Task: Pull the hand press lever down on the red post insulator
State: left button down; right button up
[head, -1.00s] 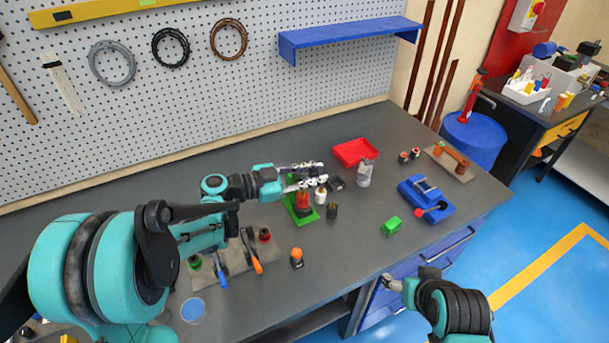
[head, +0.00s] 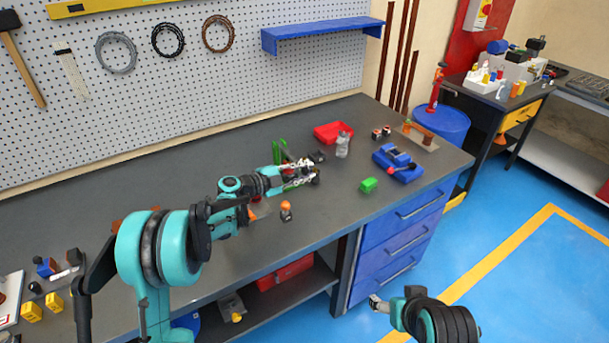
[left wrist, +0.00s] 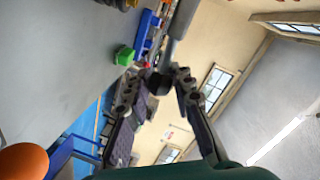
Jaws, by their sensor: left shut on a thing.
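My left gripper (head: 306,174) reaches over the bench in the head view, in front of the green hand press (head: 282,150). Only part of the press's green frame shows behind its fingers. In the left wrist view a grey lever rod (left wrist: 181,22) with a dark knob (left wrist: 158,83) comes down between the two fingers, and my left gripper (left wrist: 155,88) is shut on this knob. The red post insulator is hidden behind my gripper and forearm. My right gripper (head: 378,303) hangs in front of the bench, away from the press; its jaws are too small to tell.
A small orange-topped piece (head: 286,210) stands just in front of the left gripper. To the right are a green block (head: 368,185), a blue bender (head: 405,170) with a red knob, a grey bottle (head: 342,147) and a red tray (head: 326,138).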

pick_arm(q)
jog(key=shift+f, duration=0.35)
jog(key=shift+s, duration=0.1)
jog(key=c, duration=1.3)
grip_release()
